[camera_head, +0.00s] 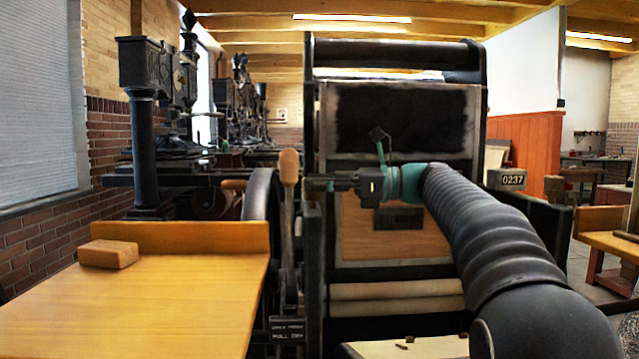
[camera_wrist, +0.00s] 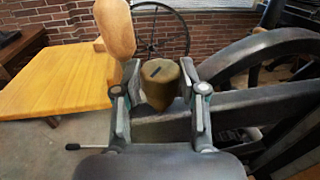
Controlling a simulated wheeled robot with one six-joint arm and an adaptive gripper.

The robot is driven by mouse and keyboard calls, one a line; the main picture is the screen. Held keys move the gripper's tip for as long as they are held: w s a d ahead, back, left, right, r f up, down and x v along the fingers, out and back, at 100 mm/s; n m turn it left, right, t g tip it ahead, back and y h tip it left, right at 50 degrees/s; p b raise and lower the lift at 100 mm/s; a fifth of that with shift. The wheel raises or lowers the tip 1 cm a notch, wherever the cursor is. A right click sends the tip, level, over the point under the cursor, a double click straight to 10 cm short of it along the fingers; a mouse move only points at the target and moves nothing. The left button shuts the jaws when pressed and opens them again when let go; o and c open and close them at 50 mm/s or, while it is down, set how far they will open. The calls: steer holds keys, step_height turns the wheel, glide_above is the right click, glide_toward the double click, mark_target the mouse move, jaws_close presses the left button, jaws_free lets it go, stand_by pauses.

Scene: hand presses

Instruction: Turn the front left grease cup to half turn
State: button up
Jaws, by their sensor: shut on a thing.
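The grease cup (camera_wrist: 160,84) is a round, brass-coloured cap with a short dark mark slanting across its top. In the wrist view it stands between the two fingers of my gripper (camera_wrist: 160,68), one on its left and one on its right. My gripper is shut on it. In the head view my gripper (camera_head: 318,184) reaches in level from the right to the left side of the black press (camera_head: 316,130). The cup cannot be made out there.
A lever with a wooden handle (camera_head: 289,166) stands just left of my gripper; its handle (camera_wrist: 115,28) is close by the left finger. A yellow wooden table (camera_head: 160,300) with a wooden block (camera_head: 108,254) lies left. A spoked wheel (camera_wrist: 160,32) shows behind the cup.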

steer(key=shift+s+t, duration=0.1)
steer(key=shift+t, duration=0.2)
steer(key=m+t+h, duration=0.1)
steer(key=m+t, duration=0.1)
steer(key=m+t+h, duration=0.1)
steer(key=m+t, duration=0.1)
steer(key=t, duration=0.1)
steer(key=m+t+h+b, duration=0.1)
steer(key=t, duration=0.1)
steer(key=shift+s+a+m+t+h, duration=0.25)
steer(key=shift+s+m+t+h, duration=0.05)
steer(key=shift+s+m+h, duration=0.1)
steer(key=shift+a+m+t+h, duration=0.15)
steer(key=shift+m+t+h, duration=2.05)
steer(key=shift+h, duration=0.7)
steer(key=o, duration=1.2)
steer(key=shift+c, duration=0.2)
steer(key=v, duration=0.8)
